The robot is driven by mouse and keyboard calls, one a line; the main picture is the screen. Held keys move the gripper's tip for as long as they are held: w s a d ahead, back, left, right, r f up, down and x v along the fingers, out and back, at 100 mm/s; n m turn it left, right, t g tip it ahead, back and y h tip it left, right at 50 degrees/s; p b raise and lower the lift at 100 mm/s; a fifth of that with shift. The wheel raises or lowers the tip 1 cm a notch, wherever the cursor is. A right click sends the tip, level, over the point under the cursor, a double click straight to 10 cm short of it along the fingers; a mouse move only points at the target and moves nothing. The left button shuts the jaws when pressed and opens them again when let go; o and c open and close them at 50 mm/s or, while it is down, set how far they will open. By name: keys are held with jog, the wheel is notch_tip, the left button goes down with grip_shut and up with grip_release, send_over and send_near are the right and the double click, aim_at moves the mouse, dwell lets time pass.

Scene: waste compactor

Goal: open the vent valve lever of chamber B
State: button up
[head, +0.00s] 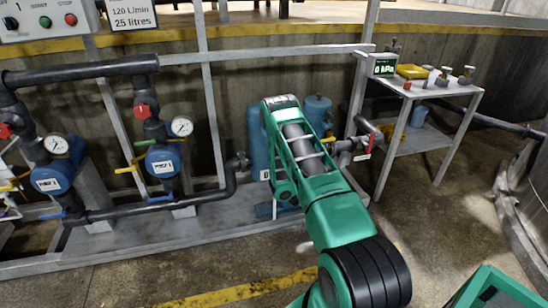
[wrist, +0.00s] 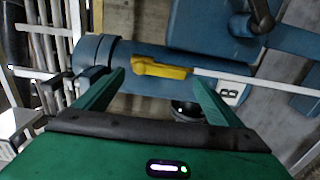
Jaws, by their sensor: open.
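In the wrist view a yellow lever handle (wrist: 160,69) lies across a blue cylindrical vessel (wrist: 145,52). A white label reading B (wrist: 232,93), turned on its side, is to its right. My gripper (wrist: 158,76) is open, with one green finger near each end of the yellow handle. The handle shows between the fingertips; I cannot tell whether they touch it. In the head view a blue vessel (head: 257,135) stands behind my green arm, and the arm hides the lever and the fingers.
A second blue vessel (head: 318,113) stands right of the arm. Blue pumps (head: 164,162) with gauges and black pipes are at left. A metal table (head: 425,91) with a 0 hPa display (head: 384,67) is at right. Floor between table and arm is free.

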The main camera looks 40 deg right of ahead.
jog(key=v, duration=0.6)
jog(key=shift+a, duration=0.2)
jog(key=shift+s, duration=0.15)
jog(key=d+r+m+g+h, duration=0.3)
jog(key=d+r+m+g, duration=0.3)
jog(key=r, duration=0.5)
jog(key=s+r+m+g, duration=0.4)
jog(key=s+r+m, duration=0.2)
jog(key=s+r, duration=0.35)
jog(key=s+a+r+m+g+y, duration=0.2)
jog(key=s+a, duration=0.6)
jog(key=s, duration=0.4)
jog(key=s+a+r+m+g+y, duration=0.2)
jog(key=s+a+r+m+y, duration=0.1)
jog(key=s+a, duration=0.6)
jog(key=s+a+r+m+g+y, duration=0.2)
jog(key=s+a, duration=0.6)
jog(key=s, duration=0.6)
notch_tip(320, 180, up, 3)
jog(key=m+y, duration=0.1)
jog(key=y, duration=0.1)
jog(key=shift+s+a+r+g+y, duration=0.2)
jog(key=shift+s+a+g+y, duration=0.1)
jog(key=shift+s+g, duration=0.1)
